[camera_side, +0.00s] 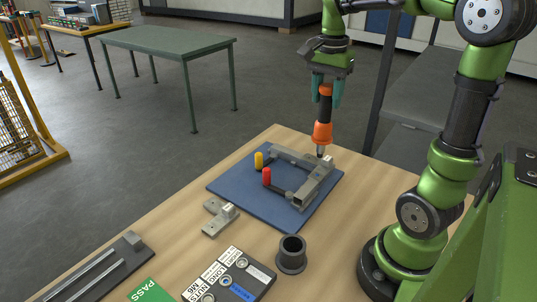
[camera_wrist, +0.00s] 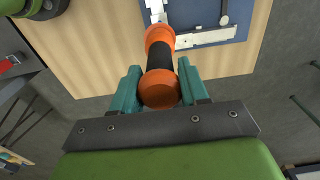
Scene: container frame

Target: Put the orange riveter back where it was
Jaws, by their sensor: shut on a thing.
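My gripper (camera_side: 327,98) has its teal fingers shut on the orange riveter (camera_side: 322,132), which has a black middle section. The riveter hangs roughly upright, nose down, over the far right part of the grey metal frame (camera_side: 314,184). Its metal tip is at or just above the frame; I cannot tell if they touch. In the wrist view the riveter (camera_wrist: 160,90) lies between the fingers (camera_wrist: 159,72), its nose toward part of the frame (camera_wrist: 206,38). A dark round cup-like holder (camera_side: 291,256) stands at the table's front, its opening apparently empty.
The frame lies on a blue mat (camera_side: 233,190) with a yellow-handled and a red-handled clamp (camera_side: 267,177). A grey bracket (camera_side: 220,217), a labelled nut box (camera_side: 229,277), a green PASS card (camera_side: 151,292) and a rail tray (camera_side: 97,268) lie on the wooden table.

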